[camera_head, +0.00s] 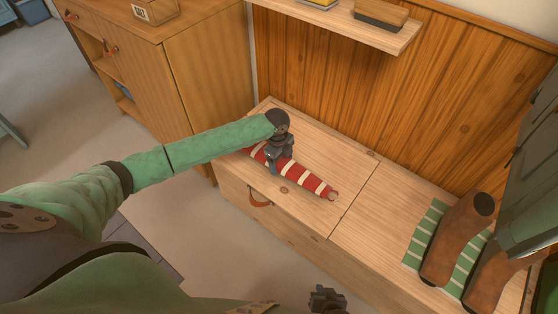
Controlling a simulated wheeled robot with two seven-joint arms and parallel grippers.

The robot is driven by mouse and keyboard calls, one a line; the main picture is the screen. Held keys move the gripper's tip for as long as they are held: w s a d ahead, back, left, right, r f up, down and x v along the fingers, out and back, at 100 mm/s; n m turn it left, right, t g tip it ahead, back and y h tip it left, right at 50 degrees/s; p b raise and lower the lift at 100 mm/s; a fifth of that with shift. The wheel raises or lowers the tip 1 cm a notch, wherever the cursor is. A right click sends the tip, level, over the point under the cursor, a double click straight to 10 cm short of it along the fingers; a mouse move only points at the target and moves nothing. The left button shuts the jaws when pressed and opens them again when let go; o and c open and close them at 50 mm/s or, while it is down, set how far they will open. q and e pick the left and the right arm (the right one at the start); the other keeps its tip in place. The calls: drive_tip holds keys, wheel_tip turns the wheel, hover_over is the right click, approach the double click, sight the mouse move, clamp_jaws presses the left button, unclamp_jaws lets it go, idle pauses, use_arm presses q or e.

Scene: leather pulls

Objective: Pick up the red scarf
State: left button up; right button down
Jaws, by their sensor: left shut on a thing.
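The red scarf (310,182), with cream stripes, lies rolled or folded long on the left part of the wooden bench (350,206). It runs from the upper left down to the right. My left gripper (277,161) reaches down over the scarf's upper left part and is shut on it. The gripper and wrist hide some of the scarf there. The scarf's right end rests on or very close to the bench top. My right gripper (328,299) shows only in part at the bottom edge, apart from the bench, and its fingers are not clear.
A wooden cabinet (190,60) with leather pulls stands at the left. A wall shelf (340,22) overhangs behind the bench. A leather pull (260,198) is on the bench front.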

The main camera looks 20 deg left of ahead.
sight(282, 160)
use_arm(q)
drive_tip(key=shift+r, duration=0.45)
wheel_tip(282, 160, up, 3)
drive_tip(key=shift+w+f, duration=0.1)
drive_tip(key=shift+f, duration=0.05)
drive_tip(key=w+d+r, duration=0.3)
drive_tip(key=d+r, duration=0.4)
drive_tip(key=d, duration=0.4)
drive_tip(key=shift+w, duration=0.2)
drive_tip(key=shift+r, duration=0.1)
